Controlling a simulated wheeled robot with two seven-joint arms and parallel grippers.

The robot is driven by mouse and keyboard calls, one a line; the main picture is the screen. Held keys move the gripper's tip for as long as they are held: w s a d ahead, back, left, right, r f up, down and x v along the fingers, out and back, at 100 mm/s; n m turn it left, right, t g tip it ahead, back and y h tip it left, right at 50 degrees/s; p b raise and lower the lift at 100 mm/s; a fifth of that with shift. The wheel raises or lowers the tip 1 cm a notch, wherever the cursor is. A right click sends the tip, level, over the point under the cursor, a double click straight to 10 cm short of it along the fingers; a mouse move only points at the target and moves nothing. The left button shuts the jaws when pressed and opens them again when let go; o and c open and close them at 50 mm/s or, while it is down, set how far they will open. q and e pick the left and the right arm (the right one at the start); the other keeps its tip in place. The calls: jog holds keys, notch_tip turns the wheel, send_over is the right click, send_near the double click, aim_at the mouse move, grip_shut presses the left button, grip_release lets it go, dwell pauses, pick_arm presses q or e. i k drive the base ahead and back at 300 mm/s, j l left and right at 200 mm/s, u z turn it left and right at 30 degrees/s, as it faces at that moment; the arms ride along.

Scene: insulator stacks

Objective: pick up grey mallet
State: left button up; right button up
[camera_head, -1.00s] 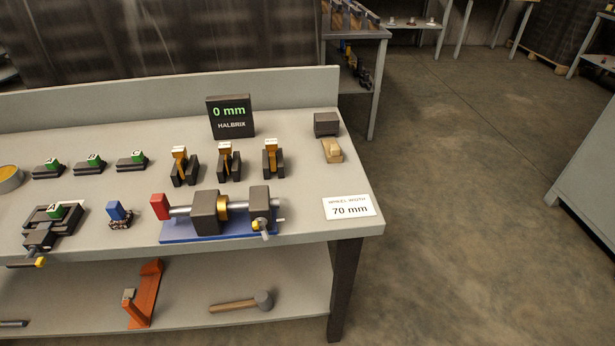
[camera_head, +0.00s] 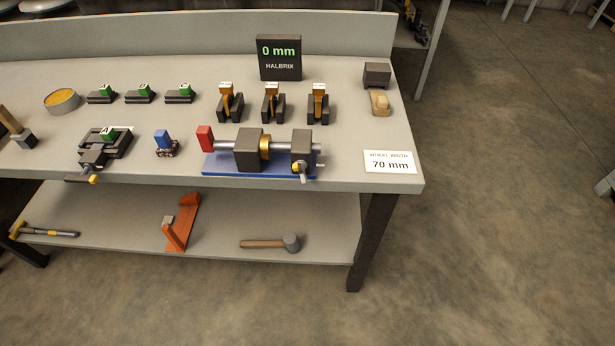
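The grey mallet (camera_head: 291,243) lies on the lower shelf of the workbench, near the shelf's right end. Its grey head points right and its wooden handle (camera_head: 262,244) points left. Nothing touches it. Neither of my grippers shows in the head view.
The lower shelf (camera_head: 325,225) sits under the bench top (camera_head: 355,130). A dark bench leg (camera_head: 371,240) stands right of the mallet. The floor (camera_head: 480,240) is clear in front and right.

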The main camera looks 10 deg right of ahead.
aim_at(290, 240)
jog(key=i+j, duration=1.05)
jog(key=l+z, duration=0.05)
